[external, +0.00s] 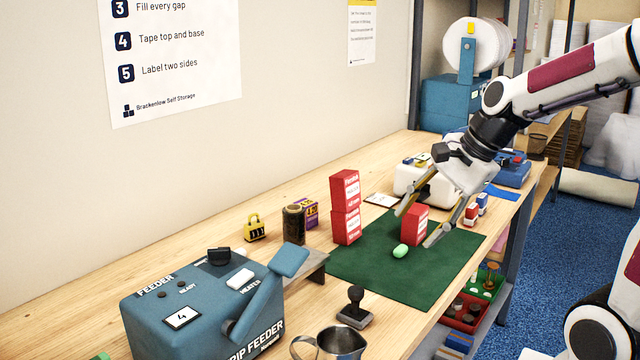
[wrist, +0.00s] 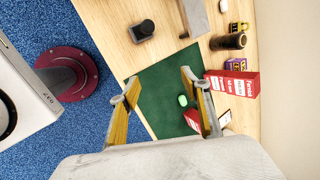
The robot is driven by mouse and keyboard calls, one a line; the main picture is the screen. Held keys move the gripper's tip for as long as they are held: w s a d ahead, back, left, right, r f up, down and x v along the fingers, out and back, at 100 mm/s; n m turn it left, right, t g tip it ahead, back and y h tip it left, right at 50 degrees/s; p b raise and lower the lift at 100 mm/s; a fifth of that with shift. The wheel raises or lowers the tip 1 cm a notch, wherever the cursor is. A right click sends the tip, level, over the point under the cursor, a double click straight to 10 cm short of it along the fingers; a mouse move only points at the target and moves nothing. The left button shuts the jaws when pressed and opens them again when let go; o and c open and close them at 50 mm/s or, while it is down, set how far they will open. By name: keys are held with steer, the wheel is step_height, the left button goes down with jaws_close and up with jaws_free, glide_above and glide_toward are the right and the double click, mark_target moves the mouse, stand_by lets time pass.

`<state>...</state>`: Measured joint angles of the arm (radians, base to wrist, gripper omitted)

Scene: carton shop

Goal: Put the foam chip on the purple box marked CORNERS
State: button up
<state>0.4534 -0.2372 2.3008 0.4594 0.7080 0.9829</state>
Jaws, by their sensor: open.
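The foam chip (external: 400,251) is a small pale green piece lying on the dark green mat (external: 375,280). It also shows in the wrist view (wrist: 183,100), close to the right finger. The purple box (external: 311,212) stands on the wooden bench left of the mat, partly hidden by a dark brown roll; its marking is too small to read. It shows in the wrist view too (wrist: 236,64). My gripper (external: 417,228) is open and empty, pointing down above the mat, with its fingers apart around the single red box in the external view. Nothing is between the fingertips in the wrist view.
A single red box (external: 414,224) stands near the chip. The brown roll (external: 294,224), yellow padlock (external: 255,228), blue feeder (external: 205,305) and stamp (external: 355,306) surround the mat.

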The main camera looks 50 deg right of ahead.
steer(key=s+a+r+n, duration=0.1)
steer(key=s+a+n, duration=0.3)
steer(key=s+n, duration=0.3)
steer(key=s+a+r+n+h, duration=0.1)
steer(key=s+a+n, duration=0.4)
steer(key=n, duration=0.7)
steer(key=shift+s+r+n, duration=0.15)
steer(key=shift+s+n, duration=0.25)
steer(key=shift+s, duration=0.5)
steer(key=shift+o, duration=0.5)
